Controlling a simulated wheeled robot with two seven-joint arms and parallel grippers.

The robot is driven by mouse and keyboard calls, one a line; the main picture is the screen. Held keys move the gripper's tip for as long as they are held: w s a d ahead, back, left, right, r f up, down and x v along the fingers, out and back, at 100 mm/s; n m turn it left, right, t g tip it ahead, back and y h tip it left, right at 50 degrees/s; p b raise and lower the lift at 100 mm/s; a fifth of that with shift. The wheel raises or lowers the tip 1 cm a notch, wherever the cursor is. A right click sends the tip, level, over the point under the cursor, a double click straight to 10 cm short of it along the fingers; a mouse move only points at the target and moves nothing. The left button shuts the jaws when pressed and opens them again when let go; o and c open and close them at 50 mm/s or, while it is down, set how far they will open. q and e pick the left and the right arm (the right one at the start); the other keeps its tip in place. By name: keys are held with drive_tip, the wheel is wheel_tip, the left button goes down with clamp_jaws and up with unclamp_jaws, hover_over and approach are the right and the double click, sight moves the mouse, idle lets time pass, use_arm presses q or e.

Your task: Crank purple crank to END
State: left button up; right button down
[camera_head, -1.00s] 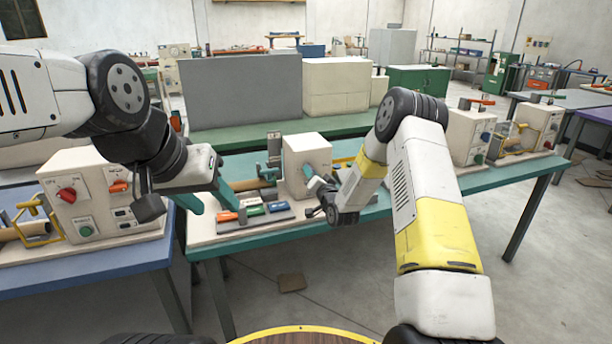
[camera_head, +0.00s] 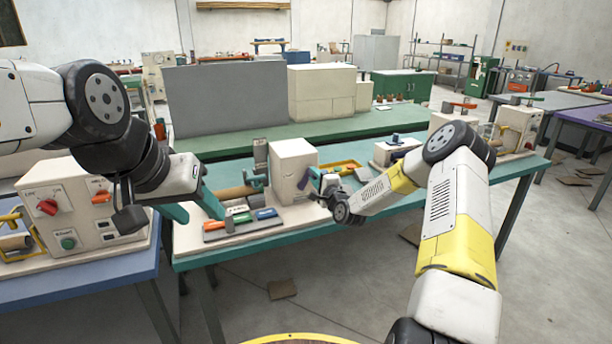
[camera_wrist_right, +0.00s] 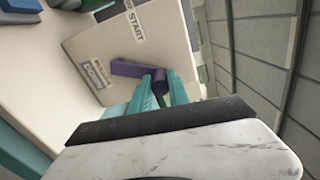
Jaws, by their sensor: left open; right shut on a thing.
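The purple crank (camera_wrist_right: 130,69) shows in the right wrist view on the pale face of the winder box (camera_wrist_right: 150,50). Its knob end (camera_wrist_right: 160,84) lies between the teal fingers of my right gripper (camera_wrist_right: 160,92), which is shut on it. A START label (camera_wrist_right: 136,24) is above the crank, and a second label (camera_wrist_right: 97,74), hard to read, is to its left. In the head view the winder box (camera_head: 293,160) stands on the teal table, with my right gripper (camera_head: 316,182) at its right face; the crank is hard to make out there. My left gripper (camera_head: 196,206) is open and empty, left of the box.
Another machine (camera_head: 75,205) with a red knob stands on the blue table at left. A yellow frame (camera_head: 338,167) is behind my right gripper.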

drive_tip(key=shift+w+d+f+m, duration=0.15)
drive_tip(key=shift+d+f+m, duration=0.4)
drive_tip(key=shift+m, duration=0.8)
drive_tip(key=shift+w+d+f+m, duration=0.2)
drive_tip(key=shift+d+f+m, duration=0.4)
drive_tip(key=shift+m, duration=0.7)
drive_tip(key=shift+w+d+f+m, duration=0.15)
drive_tip(key=shift+d+f+m, duration=0.4)
drive_tip(key=shift+m, duration=0.8)
drive_tip(key=shift+f, duration=0.1)
drive_tip(key=c, duration=1.2)
unclamp_jaws()
drive_tip(key=shift+c, duration=0.2)
drive_tip(key=shift+a, duration=0.1)
drive_tip(key=v, duration=0.7)
drive_tip(key=shift+s, duration=0.35)
